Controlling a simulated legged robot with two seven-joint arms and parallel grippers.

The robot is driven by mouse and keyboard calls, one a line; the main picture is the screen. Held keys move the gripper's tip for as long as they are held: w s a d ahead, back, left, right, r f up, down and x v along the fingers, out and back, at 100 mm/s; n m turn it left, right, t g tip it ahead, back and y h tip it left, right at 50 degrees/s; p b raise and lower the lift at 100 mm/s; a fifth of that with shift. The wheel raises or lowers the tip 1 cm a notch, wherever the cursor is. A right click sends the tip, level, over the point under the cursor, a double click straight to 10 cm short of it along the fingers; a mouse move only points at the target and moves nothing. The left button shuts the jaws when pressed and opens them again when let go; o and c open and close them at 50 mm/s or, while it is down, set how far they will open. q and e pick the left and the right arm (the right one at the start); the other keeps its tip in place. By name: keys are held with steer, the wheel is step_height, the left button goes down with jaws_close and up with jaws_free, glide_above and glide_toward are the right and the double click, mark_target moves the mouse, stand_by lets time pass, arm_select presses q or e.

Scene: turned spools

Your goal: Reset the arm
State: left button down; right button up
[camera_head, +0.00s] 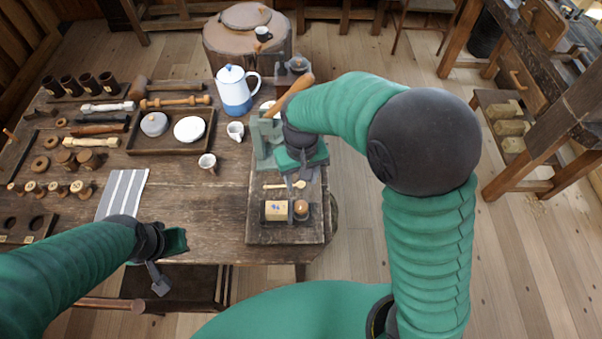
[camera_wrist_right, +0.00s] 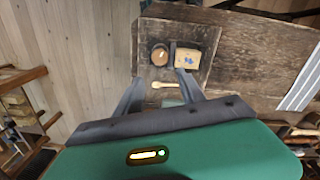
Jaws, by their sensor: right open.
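My right arm comes in from the right and reaches over the right end of the table. My right gripper (camera_head: 297,183) is open and empty, pointing down above a wooden board (camera_head: 258,234). In the right wrist view its two dark fingers (camera_wrist_right: 160,82) stand apart, with a small pale wooden piece (camera_wrist_right: 166,85) showing between them. That piece also shows in the head view (camera_head: 284,185). My left gripper (camera_head: 172,262) hangs near the table's front edge at lower left; its finger opening cannot be made out.
A pale block with a blue mark (camera_head: 276,210) and a round brown piece (camera_head: 301,209) lie on the board. A blue-white pot (camera_head: 233,92), cups and a tray (camera_head: 168,150) stand left. A grey-green stand (camera_head: 262,140) is beside my right gripper. The middle front table is clear.

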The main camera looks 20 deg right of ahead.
step_height(320, 180, up, 2)
steer(key=shift+r, duration=0.1)
stand_by(0.4)
steer(key=s+d+f+t, duration=0.1)
steer(key=s+d+t, duration=0.1)
steer(key=s+d, duration=0.5)
steer(key=shift+s+f+m+t, duration=0.3)
steer(key=shift+s+f, duration=0.1)
steer(key=shift+s, duration=0.75)
steer(key=shift+s, duration=0.1)
steer(key=shift+d, duration=0.15)
